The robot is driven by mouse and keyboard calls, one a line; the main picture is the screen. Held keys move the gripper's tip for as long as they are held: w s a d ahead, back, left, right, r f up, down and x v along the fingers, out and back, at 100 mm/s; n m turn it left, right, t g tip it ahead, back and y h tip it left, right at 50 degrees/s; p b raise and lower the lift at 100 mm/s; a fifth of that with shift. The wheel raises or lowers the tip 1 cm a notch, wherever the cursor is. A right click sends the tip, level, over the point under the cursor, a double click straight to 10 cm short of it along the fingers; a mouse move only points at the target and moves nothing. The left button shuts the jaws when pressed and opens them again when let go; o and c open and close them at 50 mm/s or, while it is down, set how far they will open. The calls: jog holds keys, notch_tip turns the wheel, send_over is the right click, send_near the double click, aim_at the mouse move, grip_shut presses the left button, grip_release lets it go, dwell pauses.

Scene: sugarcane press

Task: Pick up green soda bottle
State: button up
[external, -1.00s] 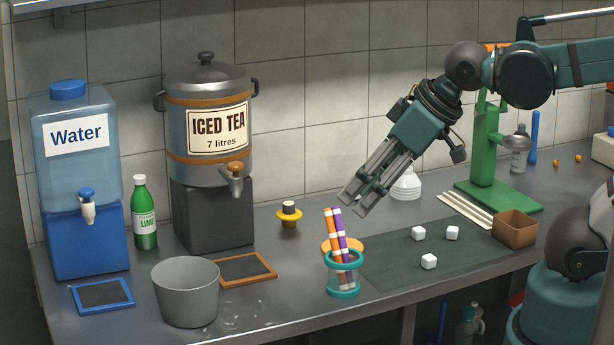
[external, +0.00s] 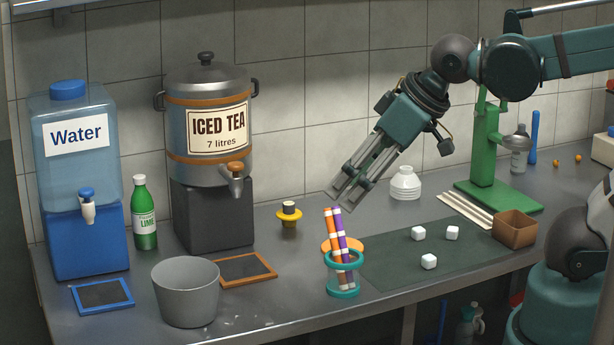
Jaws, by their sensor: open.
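The green soda bottle (external: 145,218) stands upright on the counter in the external view, at the left. It has a white cap and a white label reading "LIME". It stands between the water dispenser (external: 84,185) and the iced tea urn's dark stand. My gripper (external: 343,198) is open and empty. It points down and to the left, above and just behind the cup of striped sticks (external: 337,245). It is well to the right of the bottle, with the urn between them in the picture.
The iced tea urn (external: 208,125) on its dark stand (external: 215,220) rises right of the bottle. A blue-framed slate (external: 103,295) lies front left. A yellow-based item (external: 289,217) sits right of the urn.

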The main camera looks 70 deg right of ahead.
aim_at(145, 211)
jog(key=w+d+f+m+g+h, duration=0.1)
jog(key=w+d+m, duration=0.15)
jog(key=w, duration=1.15)
jog(key=w+d+f+m+h, duration=0.15)
jog(key=w+d, duration=0.25)
jog(key=w, duration=1)
jog(key=w+d+f+m+h, duration=0.1)
jog(key=w+d+f+m, duration=0.1)
jog(key=w+f, duration=0.8)
jog(key=w+d+f+m+g+h, duration=0.1)
jog(key=w+d+f, duration=0.3)
jog(key=w+f, duration=0.6)
jog(key=shift+w+d+f+m, duration=0.35)
jog(key=shift+w+m, duration=0.45)
jog(key=shift+w, duration=0.1)
jog(key=w+d, duration=0.7)
jog(key=shift+w+d, duration=0.3)
jog(key=shift+w, duration=0.05)
jog(key=shift+d, duration=0.1)
